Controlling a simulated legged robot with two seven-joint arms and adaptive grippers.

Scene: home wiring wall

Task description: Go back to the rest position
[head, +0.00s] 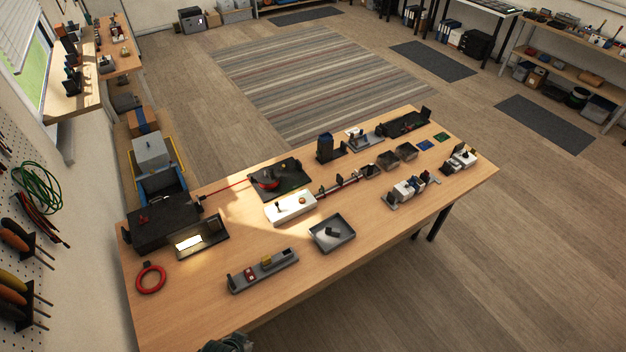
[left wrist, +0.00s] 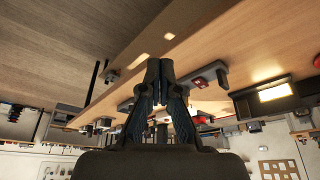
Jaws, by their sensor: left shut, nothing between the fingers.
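My left gripper (left wrist: 160,72) fills the middle of the left wrist view. Its two dark fingers are together, with nothing between them. In that view the picture is turned over, and the wooden table (left wrist: 215,50) spans behind the fingers. A grey block with a red part (left wrist: 209,77) appears just right of the fingertips; I cannot tell the distance. In the head view only a small dark piece, likely of my arm, shows at the bottom edge. My right gripper is in neither view.
The wooden workbench (head: 330,267) carries a grey rail with small modules (head: 262,271), a red ring (head: 151,278), a grey tray (head: 332,233), a white box (head: 290,208) and a black board (head: 281,179). A pegboard (head: 20,200) stands at left. The bench's front strip is mostly bare.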

